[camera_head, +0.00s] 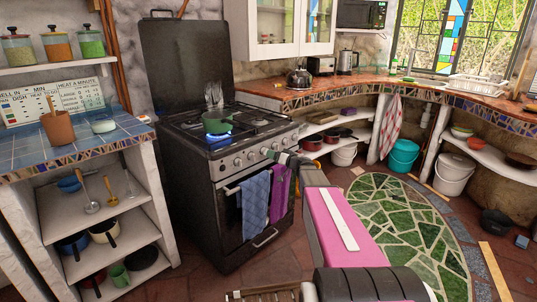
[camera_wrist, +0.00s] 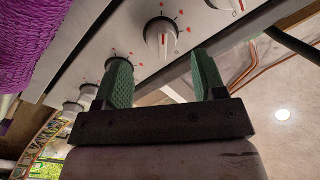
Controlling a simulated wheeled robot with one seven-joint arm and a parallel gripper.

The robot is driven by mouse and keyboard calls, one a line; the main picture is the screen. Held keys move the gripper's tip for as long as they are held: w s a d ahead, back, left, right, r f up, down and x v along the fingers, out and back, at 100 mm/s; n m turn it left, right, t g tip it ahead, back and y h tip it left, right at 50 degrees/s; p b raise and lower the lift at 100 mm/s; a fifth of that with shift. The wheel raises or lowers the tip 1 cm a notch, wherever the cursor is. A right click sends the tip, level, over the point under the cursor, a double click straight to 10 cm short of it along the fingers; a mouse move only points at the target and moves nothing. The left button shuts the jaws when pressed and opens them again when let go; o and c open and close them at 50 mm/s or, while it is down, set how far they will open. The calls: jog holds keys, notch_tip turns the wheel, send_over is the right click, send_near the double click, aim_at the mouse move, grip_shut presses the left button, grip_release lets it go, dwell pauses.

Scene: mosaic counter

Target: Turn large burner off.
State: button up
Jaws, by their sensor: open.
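The black stove (camera_head: 196,203) stands left of centre in the head view. A green pot (camera_head: 217,122) sits on its front left burner, and a blue glow (camera_head: 220,138) shows beneath it. Several knobs (camera_head: 251,155) line the steel front panel. In the wrist view, my gripper (camera_wrist: 158,60) is open and empty. A white knob (camera_wrist: 160,37) with red marks lies just ahead of the gap between the green fingers. Another knob is partly hidden behind the left finger. I cannot tell which knob belongs to the large burner.
A blue towel (camera_head: 255,203) and a purple towel (camera_head: 280,181) hang on the oven handle; the purple one fills the wrist view's upper left corner. A tiled counter (camera_head: 92,144) stands left of the stove. A wooden counter (camera_head: 345,94) runs right. A green mosaic floor (camera_head: 405,215) lies open.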

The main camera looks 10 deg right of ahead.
aim_at(265, 151)
jog(key=shift+x, duration=2.25)
jog(key=c, duration=0.9)
